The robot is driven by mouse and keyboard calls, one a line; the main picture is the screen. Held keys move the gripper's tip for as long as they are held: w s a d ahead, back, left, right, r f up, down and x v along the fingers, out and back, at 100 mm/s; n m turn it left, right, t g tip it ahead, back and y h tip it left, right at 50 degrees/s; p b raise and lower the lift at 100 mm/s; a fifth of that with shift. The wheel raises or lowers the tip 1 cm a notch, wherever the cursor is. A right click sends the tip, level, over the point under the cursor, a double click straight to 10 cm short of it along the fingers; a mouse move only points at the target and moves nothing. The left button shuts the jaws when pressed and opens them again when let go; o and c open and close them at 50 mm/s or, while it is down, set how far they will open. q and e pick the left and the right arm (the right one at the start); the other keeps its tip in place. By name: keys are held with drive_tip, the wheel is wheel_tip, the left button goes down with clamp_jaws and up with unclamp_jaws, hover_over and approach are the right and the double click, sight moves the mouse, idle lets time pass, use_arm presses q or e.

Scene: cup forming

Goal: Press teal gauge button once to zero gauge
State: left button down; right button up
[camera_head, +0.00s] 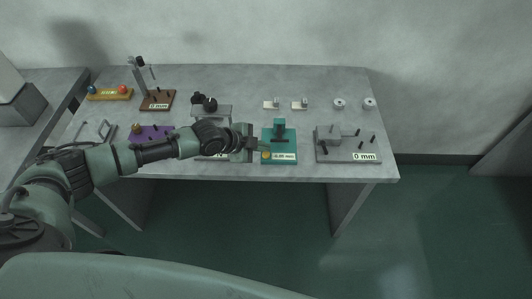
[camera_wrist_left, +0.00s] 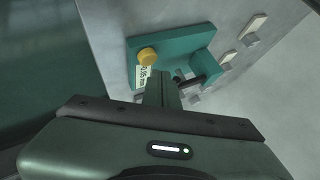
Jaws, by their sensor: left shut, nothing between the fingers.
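The teal gauge (camera_head: 279,133) stands near the front edge of the table, right of centre. Its round yellow button (camera_head: 266,155) is on the front left of its base, beside a small white display whose reading is too small to read surely. My left gripper (camera_head: 262,145) is shut and empty, just left of the gauge and close to the button. In the left wrist view, the shut fingertips (camera_wrist_left: 160,85) point toward the teal gauge (camera_wrist_left: 185,45), just below the yellow button (camera_wrist_left: 148,54). The fingertips cover part of the display. Contact cannot be told. My right gripper is not in view.
A purple block (camera_head: 150,133) lies behind my left arm. Small pale blocks (camera_head: 271,105) and discs (camera_head: 339,104) sit behind.

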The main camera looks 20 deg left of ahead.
sight(263, 155)
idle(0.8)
use_arm(q)
drive_tip(key=shift+f+b, duration=0.4)
drive_tip(key=shift+f, duration=0.05)
drive_tip(key=shift+f+b, duration=0.45)
drive_tip(key=shift+f, duration=0.05)
idle(0.5)
drive_tip(key=shift+r, duration=0.1)
idle(0.3)
drive_tip(key=shift+r+p, duration=0.75)
drive_tip(key=shift+r, duration=0.1)
wheel_tip(263, 155, up, 5)
drive_tip(key=p, duration=0.4)
